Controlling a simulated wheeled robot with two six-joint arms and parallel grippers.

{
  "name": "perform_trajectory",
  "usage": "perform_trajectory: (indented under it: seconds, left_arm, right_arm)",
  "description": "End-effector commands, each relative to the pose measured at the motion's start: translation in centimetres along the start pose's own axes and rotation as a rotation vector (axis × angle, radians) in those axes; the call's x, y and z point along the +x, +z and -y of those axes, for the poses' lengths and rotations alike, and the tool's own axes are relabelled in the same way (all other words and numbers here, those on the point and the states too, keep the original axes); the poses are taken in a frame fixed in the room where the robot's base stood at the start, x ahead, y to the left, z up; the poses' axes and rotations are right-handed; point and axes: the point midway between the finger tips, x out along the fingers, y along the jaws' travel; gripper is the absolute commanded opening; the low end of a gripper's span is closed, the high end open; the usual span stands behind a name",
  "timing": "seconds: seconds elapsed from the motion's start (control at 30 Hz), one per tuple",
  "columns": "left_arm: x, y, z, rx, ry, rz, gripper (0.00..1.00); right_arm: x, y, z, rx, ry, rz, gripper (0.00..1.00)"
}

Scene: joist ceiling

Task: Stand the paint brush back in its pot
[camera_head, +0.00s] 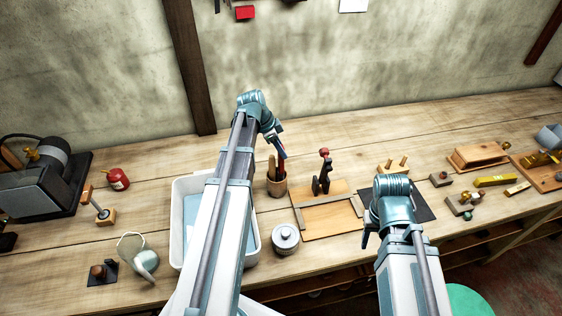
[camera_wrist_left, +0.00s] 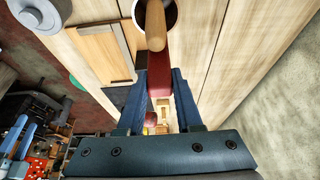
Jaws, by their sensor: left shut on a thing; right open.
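The brown pot (camera_head: 277,188) stands on the bench right of the white tray, with handles showing at its mouth. My left gripper (camera_head: 281,150) is just above the pot, shut on the paint brush. In the left wrist view the brush's red part (camera_wrist_left: 158,72) is between the fingers (camera_wrist_left: 160,82), and its pale wooden handle (camera_wrist_left: 155,28) points toward the pot (camera_wrist_left: 172,12). The handle overlaps the pot's mouth there; I cannot tell how far inside it is. My right gripper (camera_head: 368,235) is open and empty, near the dark mat.
The white tray (camera_head: 188,187) lies partly under my left arm. A lidded metal tin (camera_head: 286,238) stands in front of the pot. A wooden board (camera_head: 325,222) with a red-topped dark tool (camera_head: 324,165) is right of the pot. A dark mat (camera_head: 424,208) lies beyond it.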

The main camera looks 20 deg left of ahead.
Motion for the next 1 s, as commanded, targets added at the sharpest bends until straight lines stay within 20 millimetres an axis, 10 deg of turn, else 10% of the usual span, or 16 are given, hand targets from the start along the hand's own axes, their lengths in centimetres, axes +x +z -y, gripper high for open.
perform_trajectory:
  seconds: [0.83, 0.87, 1.0]
  left_arm:
    - [3.7, 1.5, 0.0, 0.000, 0.000, 0.000, 0.00]
    - [3.7, 1.5, 0.0, 0.000, 0.000, 0.000, 0.36]
    - [3.6, 1.5, 0.0, 0.000, 0.000, 0.000, 0.61]
  right_arm:
    - [4.0, -0.2, 0.4, -0.002, 0.001, -0.001, 0.50]
    - [4.0, -0.2, 0.4, -0.002, 0.001, -0.001, 0.50]
    - [3.9, -0.2, 0.3, -0.002, 0.001, -0.001, 0.50]
